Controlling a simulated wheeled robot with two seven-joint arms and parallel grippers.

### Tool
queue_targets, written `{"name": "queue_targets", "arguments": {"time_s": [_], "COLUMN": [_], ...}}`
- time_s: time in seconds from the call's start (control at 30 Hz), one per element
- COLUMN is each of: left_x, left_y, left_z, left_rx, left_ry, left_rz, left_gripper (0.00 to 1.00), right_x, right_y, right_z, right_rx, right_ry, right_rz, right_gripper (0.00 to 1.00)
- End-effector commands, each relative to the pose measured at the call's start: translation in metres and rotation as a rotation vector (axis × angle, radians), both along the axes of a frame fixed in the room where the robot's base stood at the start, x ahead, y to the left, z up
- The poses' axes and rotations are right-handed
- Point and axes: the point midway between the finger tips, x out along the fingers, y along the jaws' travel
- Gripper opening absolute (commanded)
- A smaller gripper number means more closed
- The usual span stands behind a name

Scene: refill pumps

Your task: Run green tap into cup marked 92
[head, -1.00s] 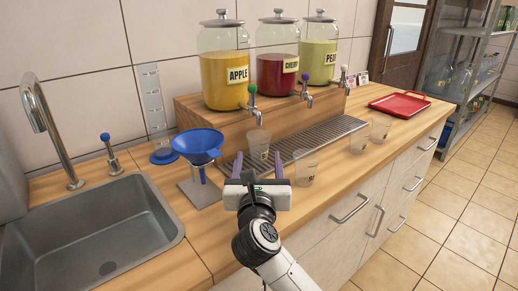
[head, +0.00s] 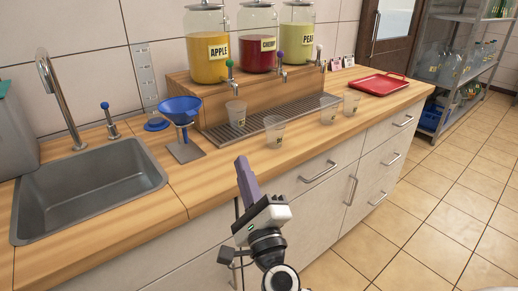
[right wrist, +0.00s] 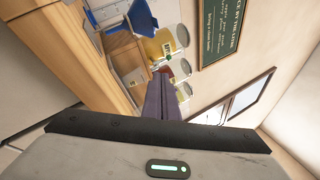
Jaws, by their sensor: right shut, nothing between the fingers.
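The green-knobbed tap (head: 230,72) is on the wooden stand below the yellow APPLE jar (head: 206,52). A clear cup (head: 236,114) stands on the drip grate below this tap, and no stream shows. Three other clear cups stand to the right: one on the counter front (head: 275,134), and two farther right (head: 328,110) and (head: 351,103). Their marks are too small to read. My right gripper (head: 243,165) is shut and empty, in front of the counter edge, apart from the cups. Its purple fingers show together in the right wrist view (right wrist: 161,80). My left gripper is out of view.
A blue funnel on a stand (head: 181,112) and a sink (head: 90,185) are at left. The drip grate (head: 262,122) runs below the taps. Blue-knobbed (head: 281,62) and white-knobbed (head: 319,52) taps sit farther right. A red tray (head: 376,84) lies at the right end.

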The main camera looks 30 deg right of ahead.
Motion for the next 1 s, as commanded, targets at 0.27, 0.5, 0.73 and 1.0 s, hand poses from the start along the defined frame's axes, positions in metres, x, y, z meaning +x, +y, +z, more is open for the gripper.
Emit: {"name": "queue_targets", "arguments": {"time_s": [0.27,0.5,0.73,1.0], "left_x": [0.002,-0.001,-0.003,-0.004], "left_y": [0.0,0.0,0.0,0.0], "left_z": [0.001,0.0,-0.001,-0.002], "left_rx": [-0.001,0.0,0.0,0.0], "left_ry": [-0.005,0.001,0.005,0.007], "left_rz": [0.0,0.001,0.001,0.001], "left_gripper": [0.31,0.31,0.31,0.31], "right_x": [-0.055,-0.164,-0.224,-0.228], "right_y": [0.101,0.121,0.102,0.1], "right_z": [-0.138,-0.303,-0.359,-0.362], "right_rx": [-0.948,-1.737,-2.044,-2.066], "right_ry": [0.326,0.62,0.731,0.737], "right_rz": [0.237,0.581,0.759,0.77], "right_gripper": [0.0,0.0,0.0,0.0]}}
